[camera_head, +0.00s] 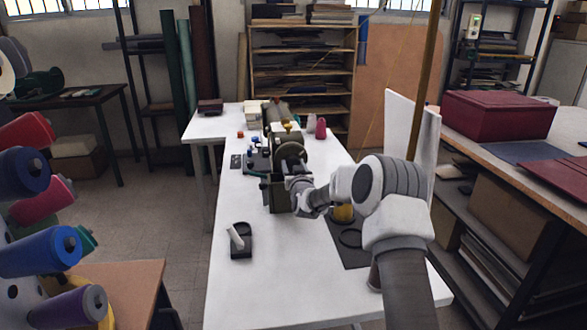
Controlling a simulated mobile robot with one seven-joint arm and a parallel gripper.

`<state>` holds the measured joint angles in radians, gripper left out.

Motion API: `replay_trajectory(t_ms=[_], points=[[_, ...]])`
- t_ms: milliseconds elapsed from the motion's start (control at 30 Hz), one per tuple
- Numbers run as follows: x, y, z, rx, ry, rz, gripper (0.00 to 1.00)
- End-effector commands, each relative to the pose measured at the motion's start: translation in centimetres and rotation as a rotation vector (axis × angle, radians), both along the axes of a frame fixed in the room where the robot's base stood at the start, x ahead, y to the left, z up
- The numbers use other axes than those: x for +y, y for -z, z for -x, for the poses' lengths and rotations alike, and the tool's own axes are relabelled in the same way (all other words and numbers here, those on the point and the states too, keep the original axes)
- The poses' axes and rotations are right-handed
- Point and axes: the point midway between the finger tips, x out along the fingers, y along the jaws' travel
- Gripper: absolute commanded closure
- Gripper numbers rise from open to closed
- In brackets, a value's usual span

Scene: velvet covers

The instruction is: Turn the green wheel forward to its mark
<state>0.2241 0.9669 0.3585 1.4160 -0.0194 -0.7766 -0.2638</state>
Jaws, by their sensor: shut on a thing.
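A dark green machine (277,193) stands on the white table (290,275), a little beyond its middle. A round, dark olive wheel (290,151) shows on its near side, just above the end of my arm. I take this for the green wheel; its mark is too small to make out. My gripper (291,177) reaches in from the right and is shut at the wheel's lower edge. The fingertips and the exact grip are mostly hidden by the wrist and are small in this view.
A black tray with a white piece (236,236) lies at the front left of the table. A dark mat (350,240) with a yellow object (343,213) lies to the right, partly behind my arm. Thread spools (51,251) crowd the left foreground.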

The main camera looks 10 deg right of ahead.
Motion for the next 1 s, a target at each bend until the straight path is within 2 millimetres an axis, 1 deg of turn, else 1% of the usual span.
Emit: replay_trajectory(t_ms=[233, 1000], points=[[0.16, 0.42, -0.01, -0.003, -0.002, 0.190, 0.99], [0.16, 0.40, 0.00, -0.004, 0.000, 0.920, 0.99]])
